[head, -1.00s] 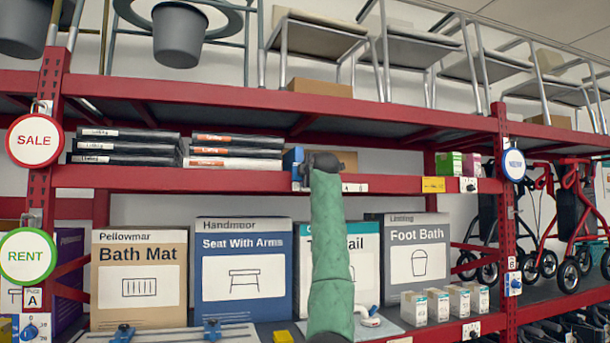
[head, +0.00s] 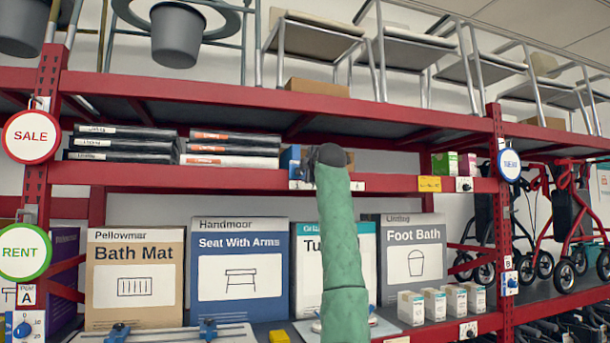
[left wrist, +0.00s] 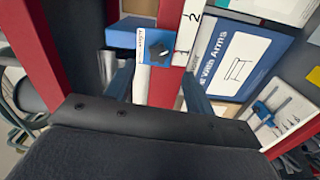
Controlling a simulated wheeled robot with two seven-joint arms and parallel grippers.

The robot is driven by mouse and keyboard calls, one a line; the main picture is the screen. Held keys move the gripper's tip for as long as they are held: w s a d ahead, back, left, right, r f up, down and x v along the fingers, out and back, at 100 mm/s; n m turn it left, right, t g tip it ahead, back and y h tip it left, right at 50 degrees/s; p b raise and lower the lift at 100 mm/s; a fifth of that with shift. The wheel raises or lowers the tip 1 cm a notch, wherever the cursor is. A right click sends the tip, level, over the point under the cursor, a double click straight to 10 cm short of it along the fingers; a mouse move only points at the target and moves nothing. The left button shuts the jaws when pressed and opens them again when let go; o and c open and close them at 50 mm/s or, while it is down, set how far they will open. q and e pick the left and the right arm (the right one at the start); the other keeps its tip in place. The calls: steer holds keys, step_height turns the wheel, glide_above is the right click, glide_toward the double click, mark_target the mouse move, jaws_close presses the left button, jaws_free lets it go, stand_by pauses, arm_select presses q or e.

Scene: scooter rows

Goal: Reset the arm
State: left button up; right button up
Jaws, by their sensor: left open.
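My left arm rises from the bottom of the head view, and its wrist end is in front of the upper red shelf edge. My left gripper (left wrist: 158,88) shows in the left wrist view, open, with its two dark blue fingers apart. A blue dial with a dark knob (left wrist: 158,50), on a white plate on the red shelf edge, appears between the fingers; the jaws are not closed on it. In the head view the dial (head: 296,174) is partly hidden beside my wrist, and the fingers are mostly hidden. My right gripper is in neither view.
The upper red shelf (head: 140,176) holds flat packs (head: 230,148) left of my wrist. Boxes, including Bath Mat (head: 134,280) and Foot Bath (head: 413,255), stand below. Red rollators (head: 575,225) stand at the right. A red upright (head: 496,230) divides the bays.

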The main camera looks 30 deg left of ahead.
arm_select(q)
steer(key=shift+s+d, duration=0.35)
steer(key=shift+d, duration=0.15)
stand_by(0.3)
